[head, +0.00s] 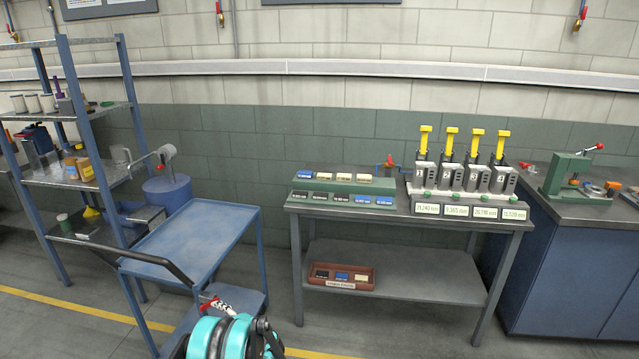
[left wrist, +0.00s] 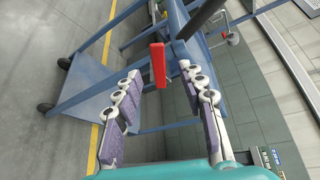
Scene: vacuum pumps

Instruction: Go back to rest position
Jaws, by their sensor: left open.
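My left gripper (left wrist: 160,69) is open in the left wrist view, its two padded fingers spread apart. In the head view my left gripper (head: 221,306) is at the bottom, largely hidden by my teal arm, just right of the end of the cart's black handle (head: 158,262). It is in front of the blue cart (head: 197,236), whose top is bare. My right gripper is not in view.
A workbench (head: 410,222) at centre right bears a green rack (head: 345,184) and several yellow-handled pumps (head: 450,176). A reddish bin (head: 342,278) is on its lower shelf. A blue shelf unit (head: 88,115) stands at left. Floor in front of the workbench is clear.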

